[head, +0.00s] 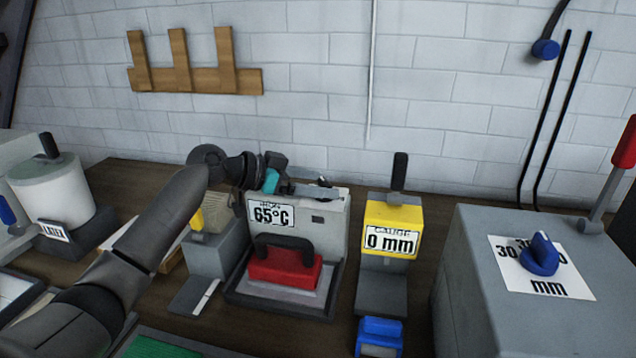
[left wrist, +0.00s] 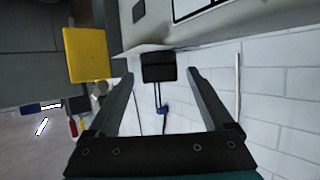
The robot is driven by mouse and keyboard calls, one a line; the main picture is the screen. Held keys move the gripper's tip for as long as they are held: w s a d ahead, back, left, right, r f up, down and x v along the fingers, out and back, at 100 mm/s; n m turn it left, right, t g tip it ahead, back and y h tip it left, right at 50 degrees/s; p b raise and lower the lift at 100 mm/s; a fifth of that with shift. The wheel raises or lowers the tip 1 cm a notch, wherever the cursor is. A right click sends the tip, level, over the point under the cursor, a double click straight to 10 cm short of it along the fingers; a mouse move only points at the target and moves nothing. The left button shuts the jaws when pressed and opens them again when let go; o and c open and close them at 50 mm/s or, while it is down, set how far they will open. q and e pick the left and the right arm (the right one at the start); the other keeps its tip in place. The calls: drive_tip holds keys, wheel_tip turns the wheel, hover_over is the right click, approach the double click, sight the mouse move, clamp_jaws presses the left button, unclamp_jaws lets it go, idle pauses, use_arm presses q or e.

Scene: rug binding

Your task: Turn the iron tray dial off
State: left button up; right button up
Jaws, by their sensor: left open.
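The iron tray (head: 335,235) is a grey stand with an upright back panel reading 65°C. A red iron (head: 285,268) with a black handle rests on its base. My left gripper (head: 316,187) is over the panel's top edge, pointing right, with its fingers open. In the left wrist view, a black block-like knob (left wrist: 158,66) at the panel's edge (left wrist: 215,25) appears between the open fingers (left wrist: 160,78). It looks like the dial; whether the fingers touch it, and its setting, I cannot tell. My right gripper is not visible.
A yellow gauge (head: 393,215) reading 0 mm stands right of the tray; it also shows in the left wrist view (left wrist: 86,54). A grey machine with a blue knob (head: 540,255) and red-handled lever is far right. A white pot (head: 55,190) stands left. The brick wall is behind.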

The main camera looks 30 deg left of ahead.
use_arm(q)
drive_tip(key=shift+w+d+f, duration=0.1)
drive_tip(key=shift+w, duration=0.05)
clamp_jaws()
idle(0.7)
